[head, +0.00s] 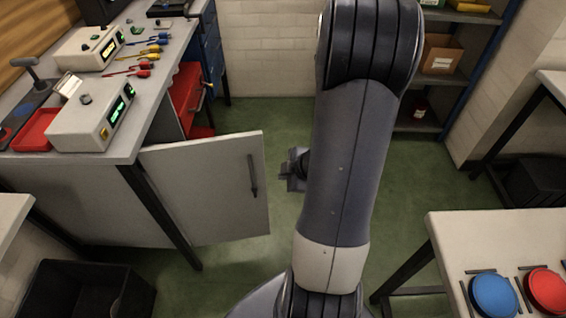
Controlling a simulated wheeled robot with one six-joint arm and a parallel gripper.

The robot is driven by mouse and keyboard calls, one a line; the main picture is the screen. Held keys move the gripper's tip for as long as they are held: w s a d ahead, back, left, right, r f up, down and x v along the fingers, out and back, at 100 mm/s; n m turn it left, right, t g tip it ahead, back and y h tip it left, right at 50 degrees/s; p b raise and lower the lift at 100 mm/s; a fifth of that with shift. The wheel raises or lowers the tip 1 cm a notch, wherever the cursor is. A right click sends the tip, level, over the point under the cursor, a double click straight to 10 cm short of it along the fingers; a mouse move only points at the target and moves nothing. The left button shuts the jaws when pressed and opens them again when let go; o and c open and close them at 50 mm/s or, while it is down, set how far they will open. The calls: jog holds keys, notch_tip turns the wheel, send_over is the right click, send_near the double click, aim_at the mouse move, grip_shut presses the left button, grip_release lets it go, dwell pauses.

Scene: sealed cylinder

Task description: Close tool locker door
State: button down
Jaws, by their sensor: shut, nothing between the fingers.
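The tool locker door (213,188) is a pale panel under the left workbench. It stands open, swung out over the green floor, with a dark vertical handle (253,176) near its free edge. My gripper (284,172) is partly visible to the right of the door's free edge, apart from the handle in the picture. Its fingers look shut and hold nothing. My arm hides part of the gripper and wrist. The locker's inside is mostly hidden behind the door; a red drawer unit (187,92) shows behind it.
The workbench (140,122) carries test instruments (95,115), screwdrivers and a red tray (37,130). A black bin (80,290) stands at the lower left. A table (450,235) with blue and red round pieces is at the lower right. Shelving (470,55) stands at the back. Green floor (262,115) is clear behind the door.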

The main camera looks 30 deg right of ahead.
jog(key=b, duration=0.4)
send_near(261, 173)
notch_tip(261, 173, down, 4)
jog(key=s+a, duration=0.2)
jog(key=shift+w+d+r+p, duration=0.1)
jog(key=shift+w+d+p, duration=0.15)
jog(key=shift+w, duration=0.9)
jog(key=shift+w+d+r+p, duration=0.1)
jog(key=shift+w+d, duration=0.3)
jog(key=shift+w, duration=0.75)
